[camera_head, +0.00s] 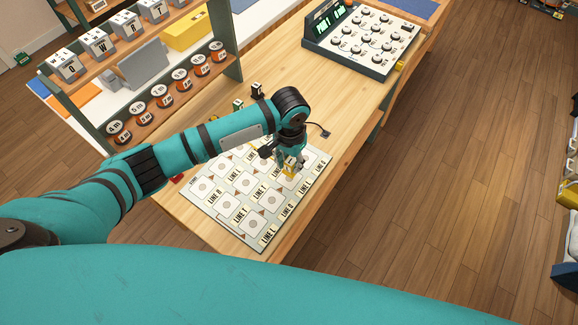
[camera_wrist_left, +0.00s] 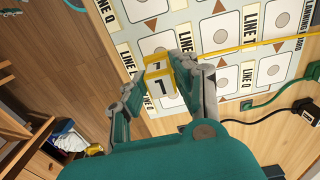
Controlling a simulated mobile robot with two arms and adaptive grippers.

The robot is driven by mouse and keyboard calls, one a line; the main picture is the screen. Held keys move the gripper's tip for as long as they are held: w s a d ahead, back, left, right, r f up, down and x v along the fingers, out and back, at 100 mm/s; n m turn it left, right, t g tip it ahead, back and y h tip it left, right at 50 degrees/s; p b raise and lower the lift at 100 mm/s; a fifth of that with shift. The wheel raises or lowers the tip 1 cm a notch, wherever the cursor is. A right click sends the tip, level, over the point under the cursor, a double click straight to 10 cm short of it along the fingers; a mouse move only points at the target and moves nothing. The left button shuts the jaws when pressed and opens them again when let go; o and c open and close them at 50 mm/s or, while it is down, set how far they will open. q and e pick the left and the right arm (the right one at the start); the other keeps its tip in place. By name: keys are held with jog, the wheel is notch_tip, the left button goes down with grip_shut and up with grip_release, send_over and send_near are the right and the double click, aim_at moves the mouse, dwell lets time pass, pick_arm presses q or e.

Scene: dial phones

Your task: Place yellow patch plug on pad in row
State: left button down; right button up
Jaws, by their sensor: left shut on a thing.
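My left gripper (camera_head: 287,164) is over the board near its right edge. In the left wrist view, the left gripper (camera_wrist_left: 158,78) is shut on the yellow patch plug (camera_wrist_left: 158,75), a small yellow and white block with a dark "1" and a yellow cord. The plug (camera_head: 291,165) shows small in the head view. The planning board (camera_head: 262,240) lies on the table with rows of white square pads and LINE labels. I cannot tell whether the plug touches the board. My right gripper does not show.
A console with knobs (camera_head: 366,38) stands at the back right of the table. A shelf (camera_head: 125,85) with lettered blocks and round dials stands at the left. A dark plug (camera_wrist_left: 305,108) with cord lies beside the board. Bare table (camera_head: 320,100) is between board and console.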

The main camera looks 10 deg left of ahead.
aim_at(289, 169)
pick_arm(q)
notch_tip(289, 169, down, 3)
jog(key=shift+s+r+p, duration=0.1)
jog(key=shift+s+p, duration=0.05)
jog(key=shift+p, duration=0.15)
jog(key=shift+a+f, duration=0.1)
jog(key=shift+f, duration=0.2)
jog(key=shift+f, duration=0.15)
jog(key=c, duration=1)
grip_release()
